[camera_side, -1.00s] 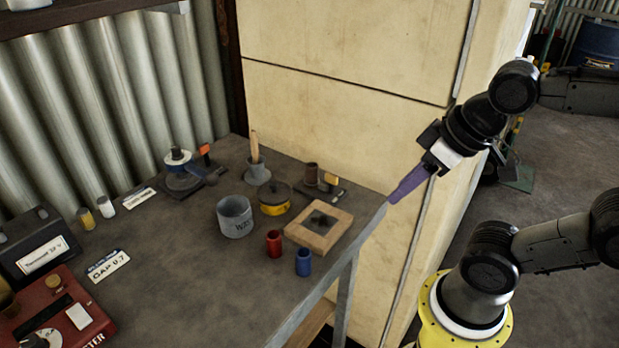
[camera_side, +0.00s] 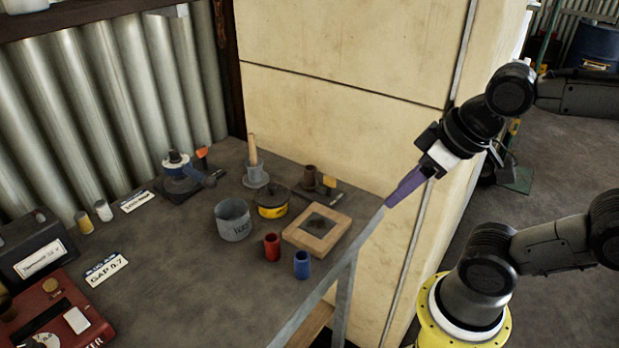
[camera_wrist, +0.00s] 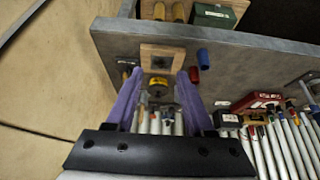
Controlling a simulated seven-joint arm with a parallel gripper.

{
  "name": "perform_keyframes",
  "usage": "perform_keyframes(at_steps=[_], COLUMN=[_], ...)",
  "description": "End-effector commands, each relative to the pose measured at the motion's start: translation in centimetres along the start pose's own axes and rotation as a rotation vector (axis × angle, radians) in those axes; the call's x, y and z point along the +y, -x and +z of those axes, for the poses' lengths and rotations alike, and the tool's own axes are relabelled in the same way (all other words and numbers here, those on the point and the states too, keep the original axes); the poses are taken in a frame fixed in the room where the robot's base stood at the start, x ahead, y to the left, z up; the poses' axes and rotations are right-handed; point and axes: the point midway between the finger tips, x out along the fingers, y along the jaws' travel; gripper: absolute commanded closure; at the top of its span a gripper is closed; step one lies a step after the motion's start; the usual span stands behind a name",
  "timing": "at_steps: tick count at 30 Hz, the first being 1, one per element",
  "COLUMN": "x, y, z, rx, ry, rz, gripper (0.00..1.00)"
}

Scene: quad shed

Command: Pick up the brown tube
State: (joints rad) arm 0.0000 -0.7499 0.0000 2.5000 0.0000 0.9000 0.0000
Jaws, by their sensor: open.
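The brown tube (camera_side: 310,176) stands upright on the bench in the side view, toward the back right, behind the wooden frame and close to a yellow-orange block. In the wrist view I cannot pick it out surely. My gripper (camera_side: 389,203) has purple fingers and hangs in the air by the bench's right edge, clear of the tube and to its right. In the wrist view the two fingers of my gripper (camera_wrist: 160,75) are spread apart with nothing held between them.
A wooden frame (camera_side: 295,238), red tube (camera_side: 272,247), blue tube (camera_side: 302,265), grey cup (camera_side: 233,222) and yellow tin (camera_side: 272,208) stand near the brown tube. A grey holder (camera_side: 256,178) has a wooden handle. The cream panel (camera_side: 350,110) rises behind. The bench's front middle is clear.

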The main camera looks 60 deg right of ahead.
Motion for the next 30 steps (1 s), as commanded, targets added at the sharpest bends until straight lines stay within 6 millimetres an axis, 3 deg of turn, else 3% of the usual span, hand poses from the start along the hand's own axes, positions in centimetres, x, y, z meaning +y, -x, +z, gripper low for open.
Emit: perform_keyframes(at_steps=[8, 11, 14, 22, 26, 30], x=[0.0, 0.0, 0.0, 0.9, 1.9, 3.4], y=[0.0, 0.3, 1.7, 4.0, 3.2, 0.9], z=[0.1, 0.3, -1.2, -9.5, -14.1, -18.6], rx=[-0.004, -0.02, -0.012, -0.098, -0.155, -0.211], ry=[-0.044, -0.149, -0.31, -0.848, -1.096, -1.314], rz=[0.0, 0.001, 0.002, 0.06, 0.121, 0.197], gripper=[0.47, 0.47, 0.47, 0.47, 0.47, 0.47])
